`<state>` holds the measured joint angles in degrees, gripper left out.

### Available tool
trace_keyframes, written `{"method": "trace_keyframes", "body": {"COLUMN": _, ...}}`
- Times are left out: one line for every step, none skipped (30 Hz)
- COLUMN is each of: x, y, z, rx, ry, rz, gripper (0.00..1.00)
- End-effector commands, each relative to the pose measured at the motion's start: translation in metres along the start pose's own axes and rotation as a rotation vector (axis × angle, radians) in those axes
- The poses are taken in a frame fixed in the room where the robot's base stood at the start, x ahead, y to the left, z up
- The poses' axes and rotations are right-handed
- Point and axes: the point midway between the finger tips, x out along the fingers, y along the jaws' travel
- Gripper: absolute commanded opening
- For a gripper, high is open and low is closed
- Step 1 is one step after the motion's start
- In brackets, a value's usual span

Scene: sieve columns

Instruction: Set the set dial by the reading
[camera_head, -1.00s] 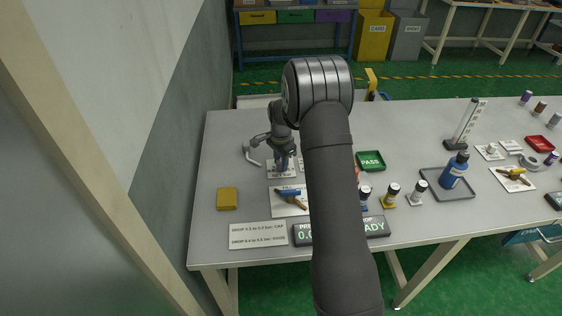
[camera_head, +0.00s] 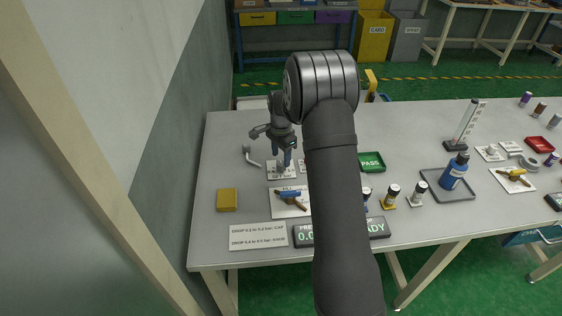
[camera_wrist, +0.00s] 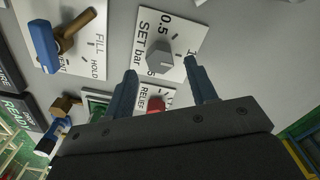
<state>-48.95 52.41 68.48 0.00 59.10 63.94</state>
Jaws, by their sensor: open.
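The set dial is a grey hexagonal knob (camera_wrist: 160,58) on a white plate (camera_wrist: 178,22) marked "SET bar" and "0.5" in the wrist view. In the head view, its plate (camera_head: 273,176) lies below my gripper (camera_head: 281,157). My gripper (camera_wrist: 160,68) is open and empty, its two fingers apart on either side of the dial in the wrist view, with no visible contact. The reading is on a dark display (camera_head: 342,231), partly hidden by my arm; "0." and part of "READY" show.
A blue-handled valve (camera_wrist: 45,45) on a FILL/HOLD plate is beside the dial; a red RELIEF button (camera_wrist: 156,104) is also near. A printed card (camera_head: 258,236), yellow block (camera_head: 227,199), green PASS tray (camera_head: 371,162) and several bottles stand around. The left tabletop is mostly clear.

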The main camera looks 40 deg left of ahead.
Motion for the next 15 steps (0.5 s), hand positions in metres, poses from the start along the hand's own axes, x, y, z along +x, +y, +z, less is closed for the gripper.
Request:
{"method": "trace_keyframes", "body": {"x": -0.015, "y": -0.001, "z": 0.0, "rx": 0.0, "ry": 0.002, "rz": -0.004, "gripper": 0.52}}
{"method": "trace_keyframes", "body": {"x": -0.022, "y": -0.001, "z": 0.0, "rx": 0.0, "ry": 0.002, "rz": -0.005, "gripper": 0.52}}
{"method": "trace_keyframes", "body": {"x": -0.032, "y": -0.001, "z": 0.0, "rx": 0.0, "ry": 0.002, "rz": -0.004, "gripper": 0.52}}
{"method": "trace_keyframes", "body": {"x": -0.04, "y": -0.001, "z": 0.0, "rx": 0.0, "ry": 0.002, "rz": -0.004, "gripper": 0.52}}
{"method": "trace_keyframes", "body": {"x": -0.048, "y": -0.001, "z": 0.0, "rx": 0.0, "ry": 0.002, "rz": -0.005, "gripper": 0.52}}
{"method": "trace_keyframes", "body": {"x": -0.057, "y": -0.001, "z": 0.0, "rx": 0.0, "ry": 0.002, "rz": -0.005, "gripper": 0.52}}
{"method": "trace_keyframes", "body": {"x": -0.065, "y": -0.001, "z": 0.0, "rx": 0.0, "ry": 0.002, "rz": -0.005, "gripper": 0.52}}
{"method": "trace_keyframes", "body": {"x": -0.072, "y": -0.001, "z": 0.0, "rx": 0.0, "ry": 0.002, "rz": -0.005, "gripper": 0.52}}
{"method": "trace_keyframes", "body": {"x": -0.081, "y": -0.001, "z": 0.0, "rx": 0.0, "ry": 0.002, "rz": -0.004, "gripper": 0.52}}
{"method": "trace_keyframes", "body": {"x": -0.088, "y": -0.001, "z": 0.0, "rx": 0.0, "ry": 0.002, "rz": -0.003, "gripper": 0.52}}
{"method": "trace_keyframes", "body": {"x": -0.094, "y": -0.001, "z": 0.0, "rx": 0.0, "ry": 0.002, "rz": -0.004, "gripper": 0.52}}
{"method": "trace_keyframes", "body": {"x": -0.102, "y": -0.001, "z": 0.0, "rx": 0.0, "ry": 0.002, "rz": -0.004, "gripper": 0.52}}
{"method": "trace_keyframes", "body": {"x": -0.107, "y": -0.001, "z": 0.0, "rx": 0.0, "ry": 0.002, "rz": -0.004, "gripper": 0.52}}
{"method": "trace_keyframes", "body": {"x": -0.112, "y": 0.0, "z": 0.0, "rx": 0.0, "ry": 0.001, "rz": -0.003, "gripper": 0.52}}
{"method": "trace_keyframes", "body": {"x": -0.118, "y": 0.0, "z": 0.0, "rx": 0.0, "ry": 0.001, "rz": -0.002, "gripper": 0.52}}
